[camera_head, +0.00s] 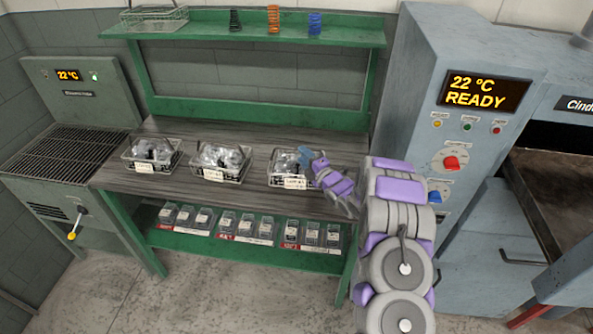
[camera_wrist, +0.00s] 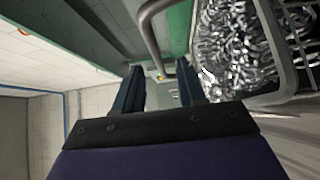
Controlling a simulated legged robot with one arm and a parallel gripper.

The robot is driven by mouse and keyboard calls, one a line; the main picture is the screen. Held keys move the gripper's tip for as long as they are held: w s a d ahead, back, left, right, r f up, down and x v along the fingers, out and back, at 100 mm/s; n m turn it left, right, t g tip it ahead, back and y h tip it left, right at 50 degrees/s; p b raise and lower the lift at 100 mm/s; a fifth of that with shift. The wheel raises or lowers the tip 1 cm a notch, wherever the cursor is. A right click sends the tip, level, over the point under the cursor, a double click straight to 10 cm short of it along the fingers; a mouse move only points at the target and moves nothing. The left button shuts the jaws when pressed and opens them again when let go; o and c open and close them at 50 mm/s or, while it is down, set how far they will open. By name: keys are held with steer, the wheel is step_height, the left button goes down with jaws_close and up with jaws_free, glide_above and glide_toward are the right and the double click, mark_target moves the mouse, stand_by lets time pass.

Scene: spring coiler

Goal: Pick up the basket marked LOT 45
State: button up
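Three wire baskets of metallic parts stand in a row on the wooden bench: left (camera_head: 137,163), middle (camera_head: 222,177) and right (camera_head: 280,181). Each has a white label on its front; the print is too small for me to read the lot numbers surely. My gripper (camera_head: 305,156) is at the right basket, over its right part and hiding some of it. In the wrist view my gripper (camera_wrist: 160,72) is open, its two dark fingers apart. A basket (camera_wrist: 285,82) full of shiny coils is close on the right. Its grey handle bar (camera_wrist: 149,35) shows between the fingertips; I cannot tell whether they touch.
A green shelf (camera_head: 350,36) above the bench holds an empty wire basket (camera_head: 155,17) and three coloured springs. Small bins line the lower shelf. A grey oven (camera_head: 433,65) reading READY stands right of the bench, and a grated table (camera_head: 65,150) left.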

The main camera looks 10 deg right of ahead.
mark_target(299, 164)
steer(key=b+x, duration=0.1)
steer(key=x, duration=0.3)
steer(key=shift+d, duration=0.2)
steer(key=shift+w+a, duration=0.35)
steer(key=shift+w, duration=0.2)
steer(key=c, duration=0.7)
jaws_close()
steer(key=shift+s+f, duration=0.1)
steer(key=shift+f, duration=0.1)
